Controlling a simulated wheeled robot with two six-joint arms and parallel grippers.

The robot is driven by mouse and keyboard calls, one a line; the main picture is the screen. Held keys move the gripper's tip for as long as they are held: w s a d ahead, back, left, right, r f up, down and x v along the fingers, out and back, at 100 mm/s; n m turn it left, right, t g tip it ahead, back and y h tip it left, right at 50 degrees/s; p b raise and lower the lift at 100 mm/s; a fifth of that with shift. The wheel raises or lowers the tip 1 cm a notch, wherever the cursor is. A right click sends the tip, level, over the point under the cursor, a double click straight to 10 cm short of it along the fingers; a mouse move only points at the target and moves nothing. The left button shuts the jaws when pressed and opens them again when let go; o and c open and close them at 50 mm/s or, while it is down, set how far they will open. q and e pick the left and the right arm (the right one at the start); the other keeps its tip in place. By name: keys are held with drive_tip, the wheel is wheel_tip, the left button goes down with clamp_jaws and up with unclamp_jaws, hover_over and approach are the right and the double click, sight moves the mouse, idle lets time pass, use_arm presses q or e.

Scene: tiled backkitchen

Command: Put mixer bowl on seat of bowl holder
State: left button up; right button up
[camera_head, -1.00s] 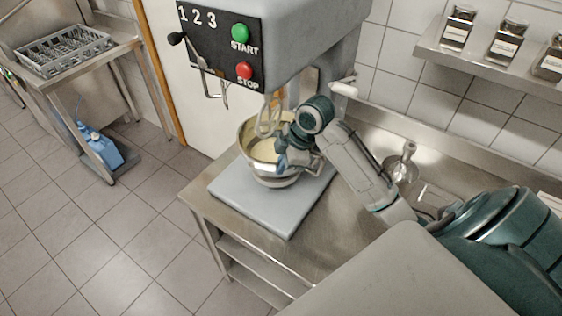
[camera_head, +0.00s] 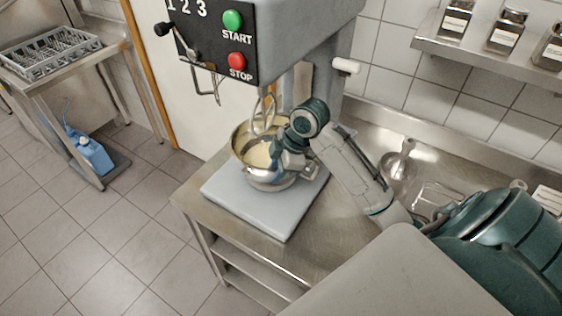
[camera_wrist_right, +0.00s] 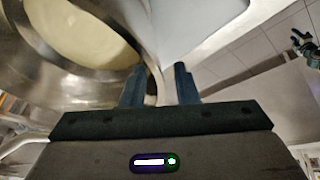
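The mixer bowl (camera_head: 266,174) is shiny metal with pale cream-coloured contents. It is over the light grey base plate (camera_head: 282,222) of the mixer, just below the whisk (camera_head: 263,115). I cannot tell whether it rests on the seat; the holder is not clearly distinguishable. My right gripper (camera_head: 290,165) is at the bowl's right side. In the right wrist view, the bowl (camera_wrist_right: 75,98) fills the left, and my right gripper (camera_wrist_right: 160,82) has its fingers narrowly apart, seemingly with the bowl's metal edge between them. My left gripper is out of view.
The mixer head (camera_head: 285,40) hangs above the bowl, with START and STOP buttons. The steel counter (camera_head: 335,225) is bare in front and right of the plate. A metal utensil (camera_head: 400,165) stands by the sink at right. Spice jars (camera_head: 507,30) line a wall shelf.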

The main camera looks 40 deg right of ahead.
drive_tip(key=b+v, duration=0.3)
drive_tip(key=v, duration=0.9)
